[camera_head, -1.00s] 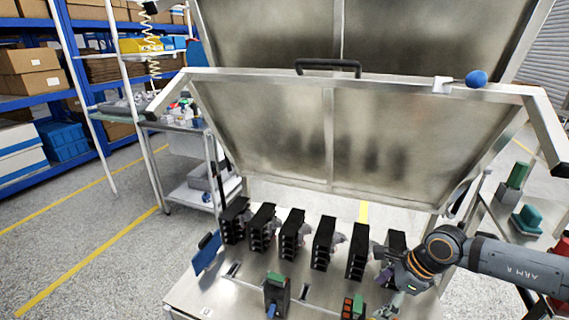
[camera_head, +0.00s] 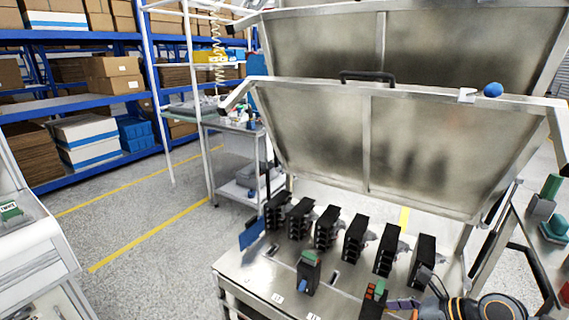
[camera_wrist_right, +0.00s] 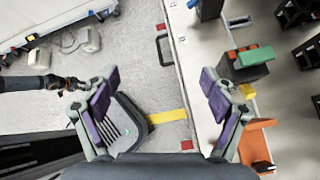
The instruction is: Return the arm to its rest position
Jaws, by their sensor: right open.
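My right arm (camera_head: 490,308) is at the bottom right of the head view, with its gripper mostly cut off by the lower edge; one purple finger pad shows. In the right wrist view the right gripper (camera_wrist_right: 160,78) is open, its purple-padded fingers wide apart with nothing between them. It hangs over the bench's edge strip and the floor. What looks like my left gripper (camera_wrist_right: 72,83) shows small at the left of the wrist view; its jaws are too small to read. Several black breakers (camera_head: 355,238) stand in a row on the metal bench (camera_head: 245,278).
A black block with a green top (camera_head: 308,272) and an orange-and-green one (camera_head: 372,298) stand in front of the row. A raised metal lid (camera_head: 310,135) with a black handle (camera_head: 367,77) is behind. A white cabinet (camera_head: 30,245) is at left. Floor between is clear.

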